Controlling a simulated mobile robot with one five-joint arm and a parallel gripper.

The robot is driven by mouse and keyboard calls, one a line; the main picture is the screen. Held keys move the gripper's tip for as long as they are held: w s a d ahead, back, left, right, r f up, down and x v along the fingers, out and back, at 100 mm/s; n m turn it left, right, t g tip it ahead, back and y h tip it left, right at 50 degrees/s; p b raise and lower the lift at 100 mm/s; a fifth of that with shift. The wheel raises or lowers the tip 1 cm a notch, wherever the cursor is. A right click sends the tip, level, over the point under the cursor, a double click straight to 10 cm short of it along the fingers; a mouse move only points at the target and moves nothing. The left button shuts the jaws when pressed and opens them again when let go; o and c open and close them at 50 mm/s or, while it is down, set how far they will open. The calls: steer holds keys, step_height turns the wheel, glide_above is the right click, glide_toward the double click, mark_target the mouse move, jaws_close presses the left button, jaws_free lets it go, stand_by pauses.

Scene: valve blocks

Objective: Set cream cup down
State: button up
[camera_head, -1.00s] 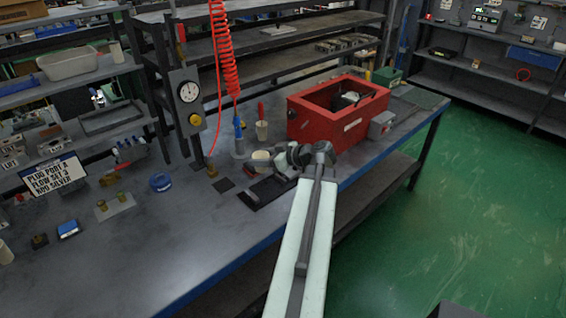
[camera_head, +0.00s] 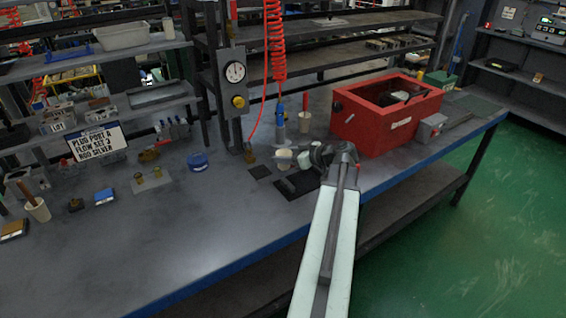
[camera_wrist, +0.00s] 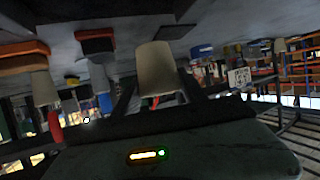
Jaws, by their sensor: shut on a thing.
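My gripper (camera_wrist: 157,92) is shut on the cream cup (camera_wrist: 157,68), which sits between its two dark fingers in the wrist view. In the head view the cream cup (camera_head: 284,154) is a small pale shape at the end of my arm, over the rear part of the bench. My gripper (camera_head: 282,165) is small and dark there, so its fingers are hard to make out. I cannot tell whether the cup's base touches the bench (camera_head: 190,235).
A dark mat (camera_head: 298,184) and a smaller dark square (camera_head: 260,172) lie near the cup. A red open box (camera_head: 387,115) stands to the right. Another pale cup (camera_head: 305,122) and a gauge post (camera_head: 236,95) stand behind.

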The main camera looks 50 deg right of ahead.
steer(key=shift+w, duration=0.65)
steer(key=f+b, duration=0.4)
steer(key=shift+w+f, duration=0.1)
steer(key=shift+w, duration=0.15)
steer(key=shift+r, duration=0.25)
steer(key=shift+f, duration=0.15)
steer(key=o, duration=1.3)
steer(key=shift+o, duration=0.2)
